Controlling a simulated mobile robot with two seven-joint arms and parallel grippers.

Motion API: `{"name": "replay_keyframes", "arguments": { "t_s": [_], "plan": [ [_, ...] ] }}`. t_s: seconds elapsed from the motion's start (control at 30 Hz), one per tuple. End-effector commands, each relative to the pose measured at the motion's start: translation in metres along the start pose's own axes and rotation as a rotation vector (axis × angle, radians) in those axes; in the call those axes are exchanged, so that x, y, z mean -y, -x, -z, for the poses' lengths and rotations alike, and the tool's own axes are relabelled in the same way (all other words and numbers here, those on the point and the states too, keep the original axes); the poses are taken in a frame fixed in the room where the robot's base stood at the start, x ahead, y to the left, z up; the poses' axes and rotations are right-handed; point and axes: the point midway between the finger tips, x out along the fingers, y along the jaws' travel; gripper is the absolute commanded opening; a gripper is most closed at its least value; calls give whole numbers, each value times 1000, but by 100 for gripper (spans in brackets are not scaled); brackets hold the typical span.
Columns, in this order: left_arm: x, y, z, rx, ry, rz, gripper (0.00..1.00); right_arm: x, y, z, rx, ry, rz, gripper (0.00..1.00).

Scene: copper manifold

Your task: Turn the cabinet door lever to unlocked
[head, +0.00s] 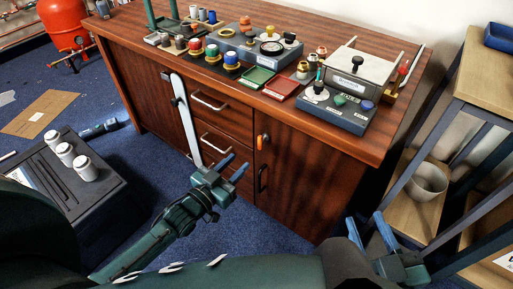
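An orange lever (263,140) sits on the brown right-hand cabinet door (305,175), near its left edge. It looks roughly upright, but its label, if any, is too small to read. A dark pull handle (262,178) is below it on the same door. My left gripper (233,167) is in front of the cabinet, below and left of the lever in the picture. Its two blue fingers are apart with nothing between them. My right gripper (370,233) is at the lower right, away from the lever, with its blue fingers apart and empty.
A pale vertical bar (187,125) with a black knob is left of the drawers (222,115). The crowded wooden worktop (375,140) overhangs the doors. A shelf (430,205) with a bowl stands at the right. A dark case (80,210) with white jars is at the left.

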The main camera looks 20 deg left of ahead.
Motion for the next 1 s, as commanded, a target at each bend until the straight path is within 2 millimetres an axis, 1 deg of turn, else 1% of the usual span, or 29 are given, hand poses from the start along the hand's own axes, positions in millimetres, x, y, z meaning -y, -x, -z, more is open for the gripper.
{"name": "replay_keyframes", "arguments": {
  "t_s": [0.03, 0.2, 0.3, 0.4, 0.5, 0.6, 0.87, 0.9, 1.0],
  "plan": [
    [0, -13, -1, -5, 0, 0, 35, 2, -1, -4, -19, 7, 2, 36],
    [0, -50, -2, -3, 0, 0, 35, 6, -1, -2, -91, 30, 10, 36],
    [0, -68, -2, -2, 0, 0, 35, 9, -1, -2, -130, 42, 17, 36],
    [0, -81, -2, 0, 0, 1, 35, 11, -1, 0, -156, 45, 21, 36],
    [0, -91, -2, 0, 0, 0, 35, 12, -1, 1, -170, 45, 24, 36],
    [-1, -95, -1, 1, 0, 0, 35, 12, -1, 2, -178, 45, 26, 36],
    [0, -97, -1, 2, 0, 0, 35, 12, 0, 2, -181, 45, 26, 36],
    [0, -96, -1, 2, 0, 0, 34, 12, 0, 2, -181, 45, 26, 36],
    [0, -96, -1, 2, 0, 0, 26, 12, 0, 2, -181, 45, 27, 36]
  ]
}}
